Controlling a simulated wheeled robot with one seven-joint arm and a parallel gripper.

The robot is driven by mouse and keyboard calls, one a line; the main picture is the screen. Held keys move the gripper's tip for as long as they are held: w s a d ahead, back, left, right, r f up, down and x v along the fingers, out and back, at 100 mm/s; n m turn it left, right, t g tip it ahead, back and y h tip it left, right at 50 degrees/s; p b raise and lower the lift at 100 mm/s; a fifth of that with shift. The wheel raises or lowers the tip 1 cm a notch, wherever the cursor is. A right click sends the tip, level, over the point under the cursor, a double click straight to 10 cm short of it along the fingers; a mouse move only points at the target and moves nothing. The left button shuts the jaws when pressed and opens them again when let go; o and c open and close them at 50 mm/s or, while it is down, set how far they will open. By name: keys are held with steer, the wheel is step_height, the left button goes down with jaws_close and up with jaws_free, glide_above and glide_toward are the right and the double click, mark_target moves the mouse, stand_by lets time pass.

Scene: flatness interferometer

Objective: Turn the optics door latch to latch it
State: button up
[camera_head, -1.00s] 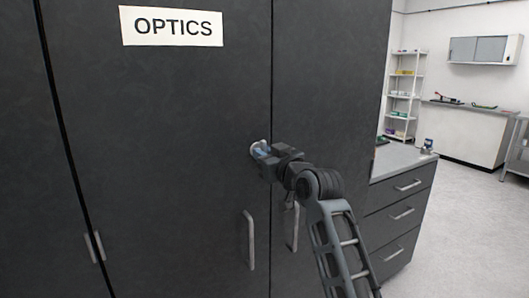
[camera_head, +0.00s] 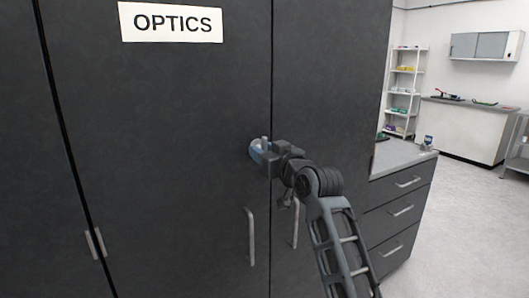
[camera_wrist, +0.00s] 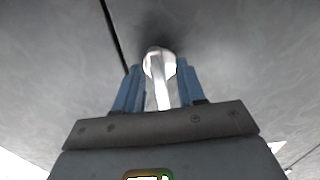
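The optics door latch is a small pale metal handle on a round base (camera_head: 254,150), high on the dark grey door (camera_head: 160,130) near its right edge. In the head view its lever (camera_head: 265,142) stands upright. In the wrist view the bright latch (camera_wrist: 159,80) lies between the two blue fingers. My gripper (camera_head: 260,153) is at the latch. In the wrist view my gripper (camera_wrist: 159,85) has its fingers apart on both sides of the lever, with narrow gaps visible; contact is not clear. The fingers partly hide the latch in the head view.
An OPTICS sign (camera_head: 170,22) is above. Vertical pull handles (camera_head: 250,237) (camera_head: 295,224) are below the latch. A drawer unit (camera_head: 400,205) stands right of the cabinet. Open floor (camera_head: 465,220) lies farther right.

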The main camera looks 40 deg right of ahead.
steer(key=b+v, duration=0.1)
steer(key=v, duration=0.6)
steer(key=shift+s, duration=0.4)
steer(key=shift+a, duration=0.15)
steer(key=s+a+f+g+y, duration=0.1)
steer(key=s+a+f, duration=0.6)
steer(key=f, duration=0.2)
steer(key=s+a+f+y, duration=0.1)
steer(key=s+a+f, duration=0.55)
steer(key=f, duration=0.25)
steer(key=s+a+n+y, duration=0.1)
steer(key=s+a, duration=0.4)
steer(key=s, duration=0.8)
steer(key=s+a+f+n+g+y, duration=0.1)
steer(key=s+a, duration=0.4)
steer(key=s, duration=0.8)
steer(key=shift+n+g+y, duration=0.3)
steer(key=shift+n+y, duration=0.1)
steer(key=shift+y, duration=0.1)
steer(key=shift+d, duration=0.1)
